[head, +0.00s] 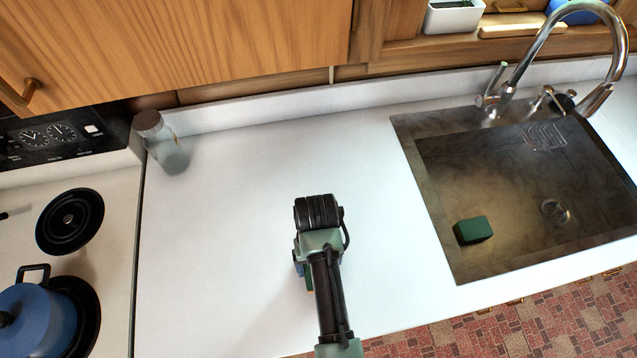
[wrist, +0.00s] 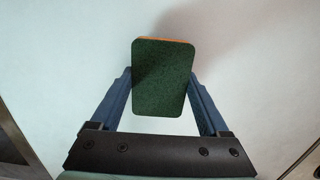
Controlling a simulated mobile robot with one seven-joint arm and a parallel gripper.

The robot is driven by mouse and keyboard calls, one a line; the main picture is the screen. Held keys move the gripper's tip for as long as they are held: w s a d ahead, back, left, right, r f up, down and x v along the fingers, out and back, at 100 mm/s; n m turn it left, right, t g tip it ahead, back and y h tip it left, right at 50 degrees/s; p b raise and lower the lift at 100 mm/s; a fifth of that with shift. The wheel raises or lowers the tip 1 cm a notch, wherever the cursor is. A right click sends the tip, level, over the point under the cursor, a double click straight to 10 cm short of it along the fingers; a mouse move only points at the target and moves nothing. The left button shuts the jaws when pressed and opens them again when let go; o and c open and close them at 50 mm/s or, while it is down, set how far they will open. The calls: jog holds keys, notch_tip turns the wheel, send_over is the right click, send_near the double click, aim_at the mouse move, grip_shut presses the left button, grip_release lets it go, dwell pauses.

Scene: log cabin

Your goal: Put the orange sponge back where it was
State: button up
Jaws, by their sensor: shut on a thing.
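The orange sponge (wrist: 163,85) is between the two blue fingers of my gripper (wrist: 160,95) in the wrist view. Its dark green face is toward the camera and a thin orange edge shows at the top. My gripper is shut on it, over the white counter (head: 225,215). Whether the sponge touches the counter cannot be told. A green block (head: 473,230), like another sponge, lies in the sink (head: 435,185) at the right.
A glass jar (head: 167,150) with a brown lid stands at the counter's back left. The stove with a blue pot (head: 35,325) is at the left. The faucet (head: 545,50) rises behind the sink. A wooden cabinet (head: 180,40) overhangs the back. The counter's middle is clear.

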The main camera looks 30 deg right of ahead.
jog(key=shift+f, duration=0.9)
jog(key=shift+f, duration=0.1)
jog(key=o, duration=1.3)
jog(key=r, duration=1.1)
jog(key=shift+w+d+r+p, duration=0.1)
jog(key=shift+w+r+p, duration=0.15)
jog(key=shift+w+p, duration=0.15)
jog(key=shift+r+p, duration=0.4)
jog(key=shift+f, duration=0.1)
